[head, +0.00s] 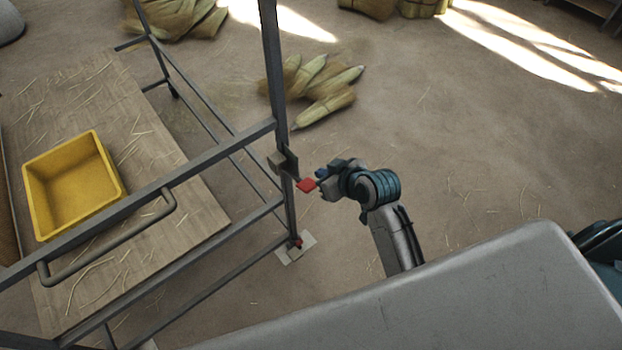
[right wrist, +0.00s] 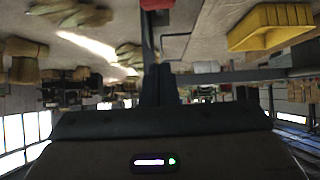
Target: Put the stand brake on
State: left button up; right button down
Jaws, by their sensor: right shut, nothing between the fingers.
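The stand (head: 274,90) is a dark metal frame of bars with a bent handle on its left part. A red brake lever (head: 306,185) sticks out from a small bracket (head: 286,161) on its upright post. My right gripper (head: 320,178) is just right of the red lever, at about its height. I cannot tell whether they touch. In the right wrist view the fingers (right wrist: 160,82) are together with nothing between them. A red part (right wrist: 156,5) shows at the top edge there. My left gripper is not in view.
A grey surface (head: 480,290) fills the lower right. The floor to the right is mostly clear.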

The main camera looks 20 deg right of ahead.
jog(key=p, duration=0.3)
send_over(311, 185)
jog(key=w, duration=0.2)
jog(key=f, duration=0.5)
jog(key=shift+s+a+f, duration=0.15)
jog(key=shift+s+a, duration=0.1)
jog(key=shift+a, duration=0.1)
jog(key=f, duration=0.1)
jog(key=s+f+p, duration=0.1)
jog(key=f, duration=0.1)
jog(key=shift+s+d+f, duration=0.2)
jog(key=shift+s+d, duration=0.15)
jog(key=shift+s, duration=0.05)
jog(key=shift+f, duration=0.15)
